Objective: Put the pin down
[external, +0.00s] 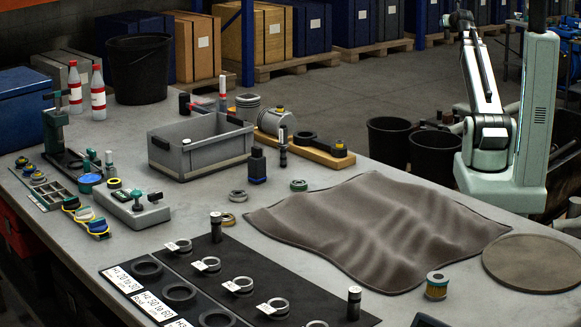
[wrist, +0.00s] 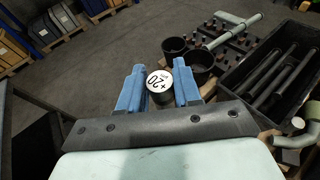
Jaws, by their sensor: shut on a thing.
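My gripper (wrist: 158,88) shows in the wrist view, with its two blue fingers shut on a dark round pin. The pin (wrist: 159,80) has its white end face, marked "+20", toward the camera; its far end is hidden. In the wrist view the gripper is over the floor area, with no table surface under the pin. I cannot make out the gripper or the held pin in the external view. Two similar dark pins with light tops stand upright on the black mat (external: 195,262), one at its back edge (external: 216,228) and one at its right (external: 353,303).
The mat carries several rings with white tags and labelled black rings. A brown cloth (external: 375,230) and a round brown pad (external: 535,262) lie to the right. A grey bin (external: 200,150) stands behind. The wrist view shows black buckets (wrist: 202,66) and a pipe crate (wrist: 235,88).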

